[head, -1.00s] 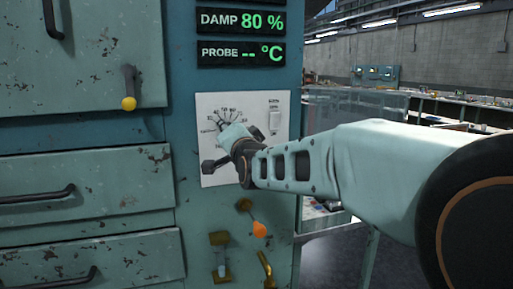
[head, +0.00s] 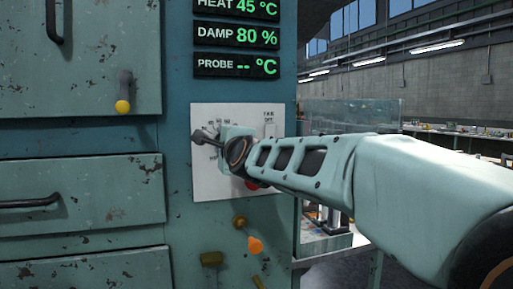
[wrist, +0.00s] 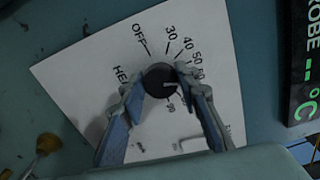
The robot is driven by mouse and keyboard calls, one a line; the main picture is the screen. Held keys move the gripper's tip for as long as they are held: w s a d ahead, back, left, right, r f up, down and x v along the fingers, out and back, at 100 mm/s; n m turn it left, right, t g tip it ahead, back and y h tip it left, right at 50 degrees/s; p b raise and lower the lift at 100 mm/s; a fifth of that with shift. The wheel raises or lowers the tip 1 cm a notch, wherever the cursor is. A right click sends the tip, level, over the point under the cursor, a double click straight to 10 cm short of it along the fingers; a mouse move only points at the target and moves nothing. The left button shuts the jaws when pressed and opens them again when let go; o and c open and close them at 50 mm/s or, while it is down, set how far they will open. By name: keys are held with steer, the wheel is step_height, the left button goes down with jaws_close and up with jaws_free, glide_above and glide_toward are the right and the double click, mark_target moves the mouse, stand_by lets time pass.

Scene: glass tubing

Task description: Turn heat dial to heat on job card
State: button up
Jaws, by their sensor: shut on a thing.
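The heat dial (wrist: 158,80) is a round black knob with a white pointer mark, on a white panel (wrist: 85,75) printed OFF, 30, 40, 50 and higher. My gripper (wrist: 160,82) has its two fingers closed on opposite sides of the dial. The pointer mark points to the right in the wrist view; a finger covers part of the scale there, so the exact number is unclear. In the head view my gripper hides the dial on the panel (head: 205,180). The heat readout (head: 236,9) shows 45 °C. No job card is in view.
A damp readout (head: 237,36) shows 80 % above a blank probe readout (head: 237,66). An orange-tipped lever (head: 255,245) sticks out below the panel. Drawers with black handles (head: 30,202) are on the left.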

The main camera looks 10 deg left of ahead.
steer(key=shift+r, duration=0.15)
stand_by(0.4)
steer(key=o, duration=1.2)
steer(key=shift+c, duration=0.2)
